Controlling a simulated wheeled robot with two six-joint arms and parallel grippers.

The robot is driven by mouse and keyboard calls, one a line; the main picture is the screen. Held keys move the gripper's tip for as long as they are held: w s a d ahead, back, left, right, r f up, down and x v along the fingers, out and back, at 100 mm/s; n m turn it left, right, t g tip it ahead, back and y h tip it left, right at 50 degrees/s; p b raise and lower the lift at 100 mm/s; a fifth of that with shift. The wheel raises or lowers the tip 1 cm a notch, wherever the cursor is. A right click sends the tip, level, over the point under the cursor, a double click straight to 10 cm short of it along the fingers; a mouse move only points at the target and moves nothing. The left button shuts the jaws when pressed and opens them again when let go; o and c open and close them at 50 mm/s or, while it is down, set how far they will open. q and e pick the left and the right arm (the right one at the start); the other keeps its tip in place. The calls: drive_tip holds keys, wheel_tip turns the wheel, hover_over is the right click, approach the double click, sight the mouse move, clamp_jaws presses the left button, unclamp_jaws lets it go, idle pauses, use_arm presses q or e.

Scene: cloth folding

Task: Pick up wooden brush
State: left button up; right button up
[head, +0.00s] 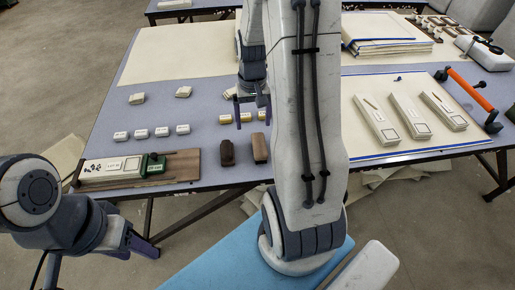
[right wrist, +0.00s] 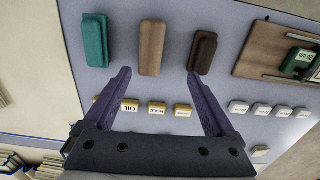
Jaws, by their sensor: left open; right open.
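A row of upright-shaped blocks lies on the grey-blue table: a medium-brown wooden one (right wrist: 151,47), a dark brown one (right wrist: 202,52) and a teal one (right wrist: 96,40) in the right wrist view. The medium-brown one (head: 260,148) and dark one (head: 227,153) also show in the head view. No bristles are visible, so I cannot tell for certain which is the wooden brush. My right gripper (right wrist: 158,76) is open and empty, its fingertips pointing toward the medium-brown block from either side, apart from it. My left gripper (head: 143,243) is open and empty, off the table's near edge.
Small yellow labelled blocks (right wrist: 157,108) lie between my right fingers. White labelled blocks (head: 141,134) lie left of them. A wooden board with a green piece (head: 153,164) sits at the near left. Three white cases (head: 409,113) and an orange-handled tool (head: 471,90) lie on the right.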

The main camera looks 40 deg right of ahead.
hover_over(259, 142)
drive_tip(key=shift+m, duration=0.3)
drive_tip(key=f, duration=0.5)
drive_tip(key=shift+w+b, duration=0.2)
drive_tip(key=shift+b, duration=0.1)
drive_tip(key=shift+s+f, duration=0.2)
drive_tip(key=shift+f, duration=2.85)
drive_tip(key=shift+c, duration=0.3)
clamp_jaws()
drive_tip(key=shift+r, duration=0.1)
